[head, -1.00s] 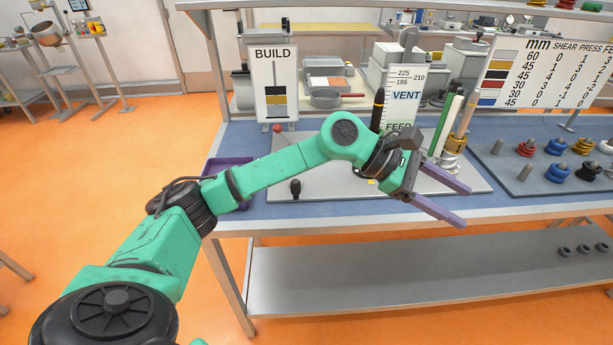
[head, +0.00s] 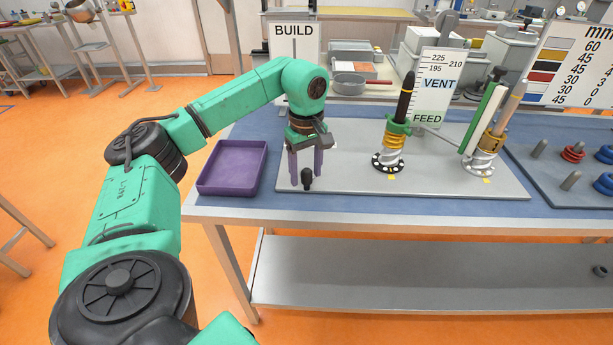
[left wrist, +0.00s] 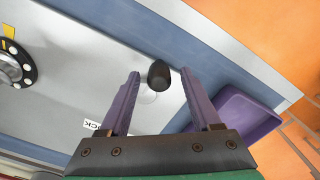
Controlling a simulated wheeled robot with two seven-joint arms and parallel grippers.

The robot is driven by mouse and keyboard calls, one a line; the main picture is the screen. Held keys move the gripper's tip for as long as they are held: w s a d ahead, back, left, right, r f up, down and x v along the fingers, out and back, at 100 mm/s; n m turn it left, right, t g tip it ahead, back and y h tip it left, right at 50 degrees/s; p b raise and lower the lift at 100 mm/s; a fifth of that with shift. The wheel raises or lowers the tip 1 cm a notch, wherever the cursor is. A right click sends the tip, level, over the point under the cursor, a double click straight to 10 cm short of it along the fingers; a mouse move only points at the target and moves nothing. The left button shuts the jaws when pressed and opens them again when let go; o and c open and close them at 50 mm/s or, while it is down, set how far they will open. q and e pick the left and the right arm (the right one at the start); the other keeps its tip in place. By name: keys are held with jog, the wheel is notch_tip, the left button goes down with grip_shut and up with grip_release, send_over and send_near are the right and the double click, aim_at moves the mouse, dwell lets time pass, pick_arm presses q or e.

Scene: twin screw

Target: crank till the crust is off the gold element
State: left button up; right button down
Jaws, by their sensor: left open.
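My left gripper (head: 306,163) points down with its two purple fingers apart, over the left part of the grey plate. A black knob (head: 307,180) stands by the fingers; in the left wrist view it (left wrist: 159,75) shows between and just beyond the fingertips, with no visible grip on it. To the right, one upright screw (head: 405,97) has a black tip, a green collar and a gold ribbed element (head: 392,142) above a black flange. A second screw (head: 506,105) has a tan tip and gold and pale parts. I cannot make out any crust. My right gripper is out of view.
A purple tray (head: 262,178) lies left of the plate, close to my gripper. A BUILD sign (head: 294,62) and a VENT/FEED gauge board (head: 436,85) stand behind. A rack (head: 556,170) with pegs and rings is at the right. The plate's front middle is clear.

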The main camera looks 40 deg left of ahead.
pick_arm(q)
jog(key=shift+d+f, duration=0.1)
jog(key=shift+f, duration=0.65)
grip_shut()
